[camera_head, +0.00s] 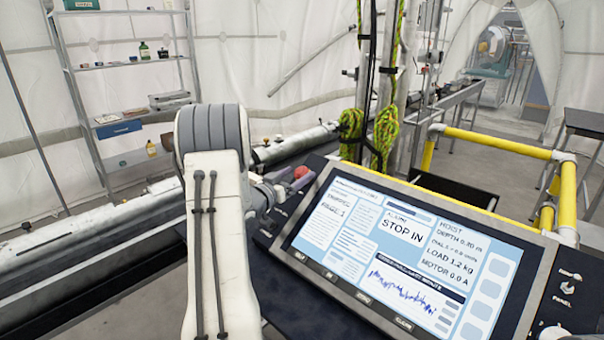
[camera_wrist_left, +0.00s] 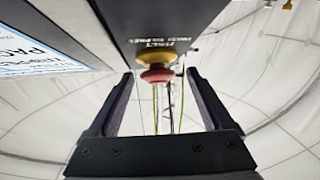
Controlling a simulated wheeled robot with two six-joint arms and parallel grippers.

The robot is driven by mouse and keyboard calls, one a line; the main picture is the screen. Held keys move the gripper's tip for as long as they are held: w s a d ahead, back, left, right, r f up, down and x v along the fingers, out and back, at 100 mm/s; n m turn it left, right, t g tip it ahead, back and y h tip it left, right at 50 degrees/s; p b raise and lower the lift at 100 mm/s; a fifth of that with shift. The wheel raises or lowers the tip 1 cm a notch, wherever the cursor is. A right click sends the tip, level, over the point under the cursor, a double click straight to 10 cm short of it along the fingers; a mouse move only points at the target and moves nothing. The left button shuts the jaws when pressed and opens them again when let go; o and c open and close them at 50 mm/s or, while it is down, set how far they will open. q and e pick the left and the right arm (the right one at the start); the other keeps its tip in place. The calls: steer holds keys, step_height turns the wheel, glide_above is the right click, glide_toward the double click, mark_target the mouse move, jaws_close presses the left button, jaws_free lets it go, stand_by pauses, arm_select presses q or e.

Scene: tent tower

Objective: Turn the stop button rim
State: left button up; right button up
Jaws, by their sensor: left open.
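The stop button (camera_wrist_left: 156,75) has a red cap on a yellow base (camera_wrist_left: 155,57), and it sticks out from a dark panel face marked HALT in the left wrist view. In the head view its red cap (camera_head: 301,172) shows at the left edge of the console, partly hidden by my left gripper (camera_head: 287,190). My left gripper is open, and in the left wrist view its two dark fingers (camera_wrist_left: 160,76) stand apart on either side of the button, with clear gaps. I cannot tell how deep the button lies between them. My right gripper is not in view.
The console screen (camera_head: 400,250) reads STOP IN and slants up beside my left arm. A panel switch (camera_head: 567,288) is at its right edge. Green ropes (camera_head: 385,130) hang behind it. Yellow rails (camera_head: 500,143) stand at right, shelves (camera_head: 130,63) at far left.

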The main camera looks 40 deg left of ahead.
arm_select(q)
steer(key=shift+w, duration=0.25)
